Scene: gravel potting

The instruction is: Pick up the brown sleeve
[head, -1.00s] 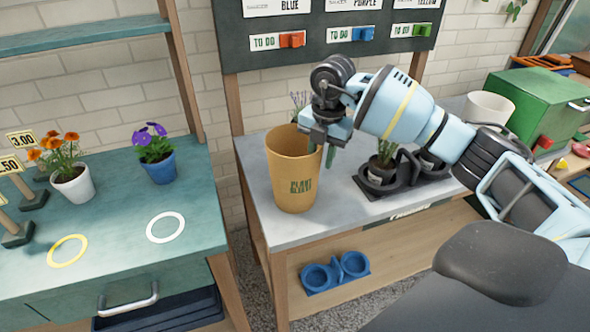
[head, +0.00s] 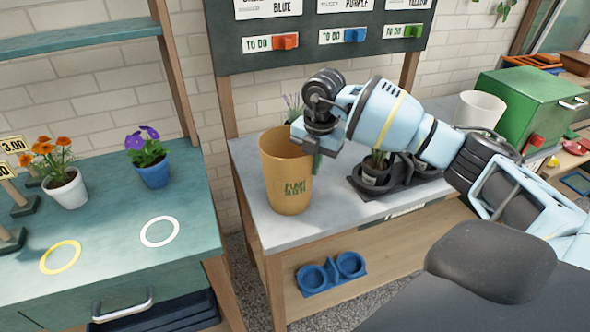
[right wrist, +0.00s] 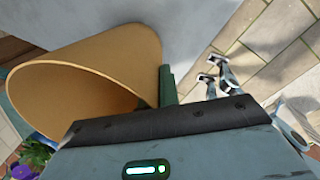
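The brown sleeve (head: 286,178) stands upright and open-topped near the left end of the grey bench, with green lettering on its front. In the right wrist view the sleeve (right wrist: 95,65) fills the upper left, with its wide mouth toward the camera. My right gripper (head: 317,163) is at the sleeve's right side, just below rim height. In the right wrist view a green finger (right wrist: 168,88) lies close along the sleeve's outer wall; I cannot tell whether it touches. The finger spacing is unclear. My left gripper is out of view.
A black holder (head: 395,182) with a potted plant is right of the sleeve, under my right arm. A white pot (head: 480,110) and green box (head: 525,108) stand farther right. The green table (head: 110,225) at left holds flowers in pots. A purple-flowered plant shows behind the sleeve.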

